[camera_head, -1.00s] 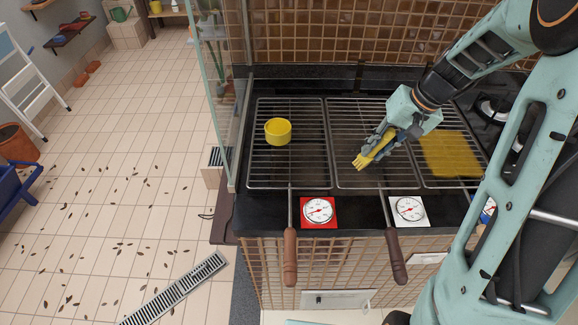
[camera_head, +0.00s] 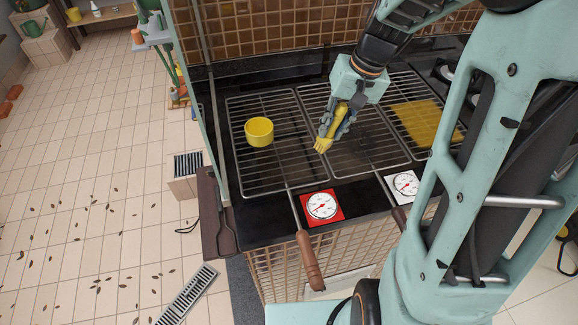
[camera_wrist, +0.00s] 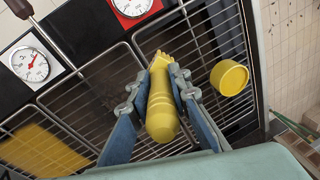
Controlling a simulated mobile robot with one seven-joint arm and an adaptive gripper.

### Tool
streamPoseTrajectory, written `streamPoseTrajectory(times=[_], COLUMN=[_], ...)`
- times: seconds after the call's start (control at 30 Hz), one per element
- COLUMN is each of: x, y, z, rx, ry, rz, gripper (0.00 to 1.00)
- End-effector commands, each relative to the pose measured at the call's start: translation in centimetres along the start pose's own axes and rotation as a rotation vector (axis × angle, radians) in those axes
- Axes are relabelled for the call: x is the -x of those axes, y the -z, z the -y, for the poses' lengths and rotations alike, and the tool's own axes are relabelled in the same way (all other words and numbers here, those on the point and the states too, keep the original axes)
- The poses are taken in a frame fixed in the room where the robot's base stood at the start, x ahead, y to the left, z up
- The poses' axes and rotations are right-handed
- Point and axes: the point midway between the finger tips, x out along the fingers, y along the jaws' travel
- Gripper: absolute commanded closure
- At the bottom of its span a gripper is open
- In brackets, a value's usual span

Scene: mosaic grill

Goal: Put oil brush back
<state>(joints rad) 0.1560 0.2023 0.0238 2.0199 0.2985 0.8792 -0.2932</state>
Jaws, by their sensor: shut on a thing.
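The yellow oil brush (camera_wrist: 161,104) is between the fingers of my gripper (camera_wrist: 155,100) in the wrist view, bristle end pointing away from the palm. In the head view my gripper (camera_head: 338,122) is shut on the brush (camera_head: 323,144), which tilts down to the left above the middle grill grate (camera_head: 370,145). A round yellow cup (camera_head: 259,132) stands on the left grate (camera_head: 250,170), left of my gripper and apart from the brush. It also shows in the wrist view (camera_wrist: 229,77), to the right of the brush.
A yellow patch of oil (camera_head: 425,122) covers part of the right grate. Two dials, one red-framed (camera_head: 322,207) and one white-framed (camera_head: 405,186), sit at the grill's front, with wooden handles (camera_head: 309,262) projecting forward. A glass panel (camera_head: 204,110) stands at the left edge.

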Motion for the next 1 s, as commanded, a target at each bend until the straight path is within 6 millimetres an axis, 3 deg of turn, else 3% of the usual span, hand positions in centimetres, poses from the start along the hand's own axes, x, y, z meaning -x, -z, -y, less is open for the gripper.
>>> streamPoseTrajectory(times=[0.3,0.47,0.57,0.87,1.0], x=[4.4,5.3,4.6,-0.2,-3.6], y=[-5.9,-7.3,-7.0,-2.7,-1.4], z=[0.0,-0.3,0.2,4.8,6.0], rx=[-0.115,-0.157,-0.164,-0.162,-0.164], ry=[-0.170,-0.214,-0.222,-0.222,-0.222], rz=[0.039,0.057,0.061,0.063,0.063], gripper=[1.00,1.00,1.00,1.00,1.00])
